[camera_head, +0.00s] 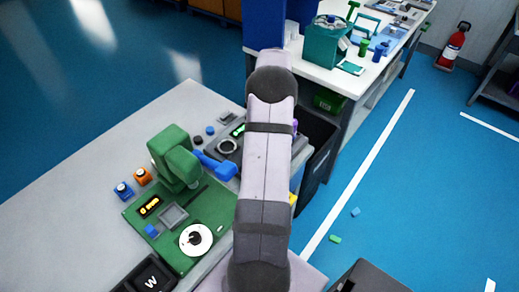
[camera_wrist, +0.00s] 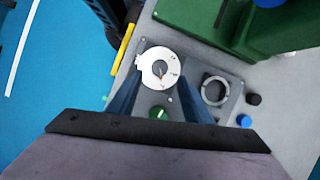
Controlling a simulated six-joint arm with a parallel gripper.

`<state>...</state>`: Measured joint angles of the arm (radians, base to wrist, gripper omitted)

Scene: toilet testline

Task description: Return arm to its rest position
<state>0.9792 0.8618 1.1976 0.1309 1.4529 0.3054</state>
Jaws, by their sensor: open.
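My arm (camera_head: 265,170) stretches up through the middle of the head view and hides part of the bench and my gripper's tips. In the wrist view my gripper (camera_wrist: 157,88) shows two dark blue fingers spread apart. They hold nothing that I can see. A white dial (camera_wrist: 158,62) on a grey panel shows beyond and between the fingers. I cannot tell how far the fingertips are from the panel.
A black bin (camera_head: 318,150) stands right of my arm. A white table (camera_head: 315,72) is behind. Blue floor at right is mostly clear.

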